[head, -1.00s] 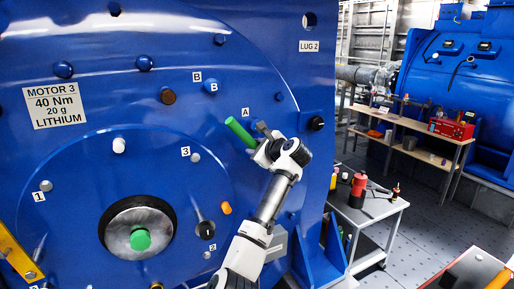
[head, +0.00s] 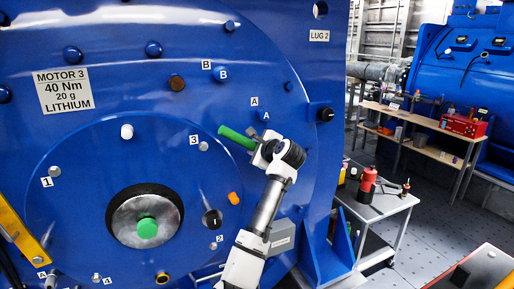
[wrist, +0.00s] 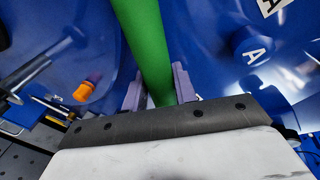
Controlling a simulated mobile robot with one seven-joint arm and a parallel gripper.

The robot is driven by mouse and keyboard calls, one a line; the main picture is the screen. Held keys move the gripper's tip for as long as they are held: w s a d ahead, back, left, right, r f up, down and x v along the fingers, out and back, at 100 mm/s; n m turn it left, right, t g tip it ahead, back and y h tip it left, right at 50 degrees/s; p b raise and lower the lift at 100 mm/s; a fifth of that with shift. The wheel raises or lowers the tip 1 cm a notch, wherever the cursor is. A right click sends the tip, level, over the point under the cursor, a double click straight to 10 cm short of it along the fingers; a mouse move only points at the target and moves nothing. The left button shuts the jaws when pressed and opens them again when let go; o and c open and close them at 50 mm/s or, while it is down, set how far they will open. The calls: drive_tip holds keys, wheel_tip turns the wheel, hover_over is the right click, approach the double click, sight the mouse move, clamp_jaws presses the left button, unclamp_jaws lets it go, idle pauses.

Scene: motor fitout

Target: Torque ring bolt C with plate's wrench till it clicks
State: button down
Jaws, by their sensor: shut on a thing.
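My gripper (head: 262,152) is shut on a green bar (head: 236,138), which looks like a wrench handle. It is held in front of the blue motor face, just below and left of ring bolt A (head: 264,117). In the wrist view the green handle (wrist: 147,45) runs up between the jaws (wrist: 158,88), and bolt A (wrist: 252,48) is at the right; the tool's working end is not visible. Bolt B (head: 222,75) is up and left of A. I see no label C.
Bolts 1 (head: 54,171) and 3 (head: 203,146) and the central hub (head: 147,228) are on the motor face. An orange plug (head: 234,198) and a black knob (head: 212,218) protrude nearby. A cart (head: 384,207) with a red bottle (head: 368,183) stands right; grey floor lies beyond.

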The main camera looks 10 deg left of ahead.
drive_tip(key=shift+s+a+f+n+h+b, duration=0.3)
drive_tip(key=shift+a+f+n+b, duration=0.15)
drive_tip(key=shift+f, duration=0.3)
drive_tip(key=shift+s+a+f+n+t+b, duration=0.15)
drive_tip(key=shift+a+f+n+b, duration=0.05)
drive_tip(key=shift+f+n+b, duration=0.25)
drive_tip(key=shift+s+a+f+n+t+b, duration=0.2)
drive_tip(key=shift+f+b, duration=0.1)
drive_tip(key=shift+f, duration=0.25)
drive_tip(key=shift+w+r+p, duration=0.1)
drive_tip(key=shift+r+p, duration=0.15)
drive_tip(key=shift+p, duration=0.05)
drive_tip(key=shift+d+r+m+p, duration=0.2)
drive_tip(key=shift+r+m+p, duration=0.1)
drive_tip(key=shift+p, duration=0.2)
drive_tip(key=shift+w, duration=0.1)
